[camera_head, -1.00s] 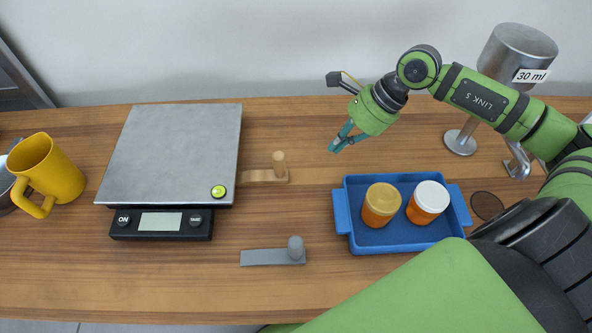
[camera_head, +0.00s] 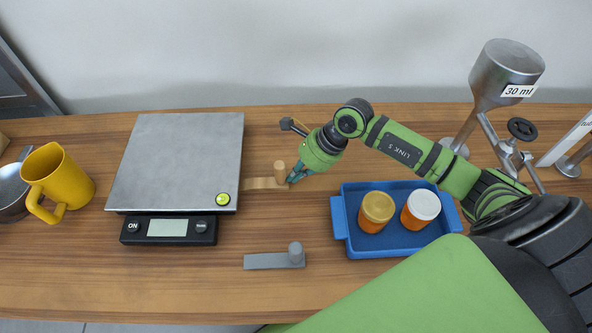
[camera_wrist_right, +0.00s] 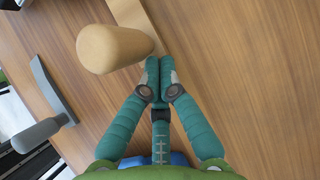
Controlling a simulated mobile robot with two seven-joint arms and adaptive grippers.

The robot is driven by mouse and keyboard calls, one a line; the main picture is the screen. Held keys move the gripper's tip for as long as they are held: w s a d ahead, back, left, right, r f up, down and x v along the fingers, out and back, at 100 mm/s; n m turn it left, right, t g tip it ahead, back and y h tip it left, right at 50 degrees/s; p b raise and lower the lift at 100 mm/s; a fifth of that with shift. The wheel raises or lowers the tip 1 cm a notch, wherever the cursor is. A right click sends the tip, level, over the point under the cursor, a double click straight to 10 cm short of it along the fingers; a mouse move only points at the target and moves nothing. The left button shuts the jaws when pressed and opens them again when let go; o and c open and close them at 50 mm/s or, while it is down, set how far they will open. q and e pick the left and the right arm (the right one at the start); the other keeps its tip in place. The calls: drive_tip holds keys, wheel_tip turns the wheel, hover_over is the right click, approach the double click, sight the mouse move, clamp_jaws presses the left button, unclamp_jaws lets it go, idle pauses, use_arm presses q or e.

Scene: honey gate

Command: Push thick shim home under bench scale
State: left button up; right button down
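The bench scale (camera_head: 178,160) has a grey plate, a front panel and a round green spirit level (camera_head: 222,199) at its front right corner. A wooden shim (camera_head: 258,184) with an upright peg (camera_head: 280,172) lies at its right edge; whether its left end is under the scale is unclear. A grey shim (camera_head: 268,261) with a knob lies apart in front. I cannot tell from thickness which is thicker. My right gripper (camera_head: 292,178) is shut and empty, just right of the wooden peg. In the right wrist view its fingertips (camera_wrist_right: 152,72) meet beside the peg (camera_wrist_right: 108,48); contact is unclear.
A blue tray (camera_head: 341,219) holding two orange jars stands right of the grey shim, below my right arm. A yellow mug (camera_head: 57,179) is at the left. A metal funnel (camera_head: 505,68) marked 30 ml stands back right.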

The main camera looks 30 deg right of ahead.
sight(274, 180)
drive_tip(key=a+b, duration=0.1)
drive_tip(key=w+a+b, duration=0.1)
drive_tip(key=a, duration=0.1)
drive_tip(key=w+a, duration=0.1)
drive_tip(key=shift+w+a+f+b, duration=0.1)
drive_tip(key=shift+w+a+b, duration=0.05)
drive_tip(key=shift+a+b, duration=0.2)
drive_tip(key=shift+w+a, duration=0.1)
drive_tip(key=shift+a, duration=0.15)
drive_tip(key=shift+d, duration=0.2)
